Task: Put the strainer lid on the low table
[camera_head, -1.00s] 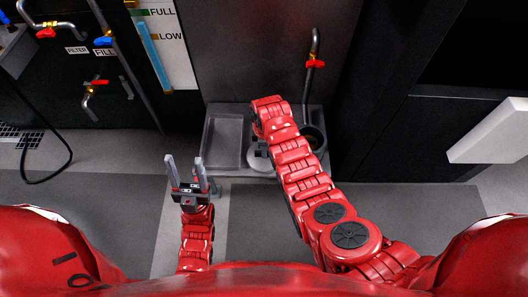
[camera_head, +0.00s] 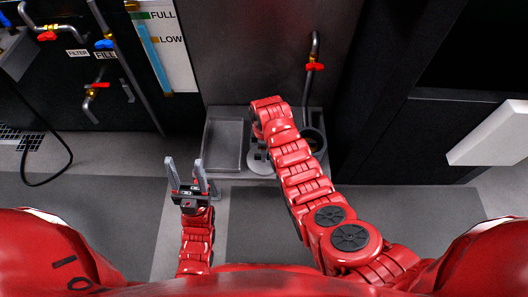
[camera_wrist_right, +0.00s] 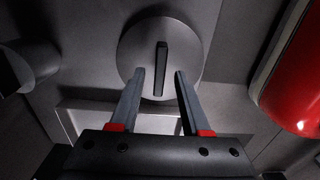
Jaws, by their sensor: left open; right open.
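The strainer lid is a round grey disc (camera_wrist_right: 135,55) with a dark bar handle (camera_wrist_right: 161,70), seen in the right wrist view. My right gripper (camera_wrist_right: 159,72) is open, with one finger on each side of the handle and gaps showing. In the head view part of the lid (camera_head: 259,163) shows beside my right arm, which hides the right gripper there. The low grey table (camera_head: 226,145) with a shallow tray-like recess stands at the back, left of the lid. My left gripper (camera_head: 187,162) is open and empty, fingers up, in front of the table.
A dark round opening (camera_head: 316,140) lies right of my right arm. A pipe with a red valve handle (camera_head: 314,66) rises behind it. Pipes and valves line the left wall. A white slab (camera_head: 495,137) juts in at the right. Floor is clear in front of the table.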

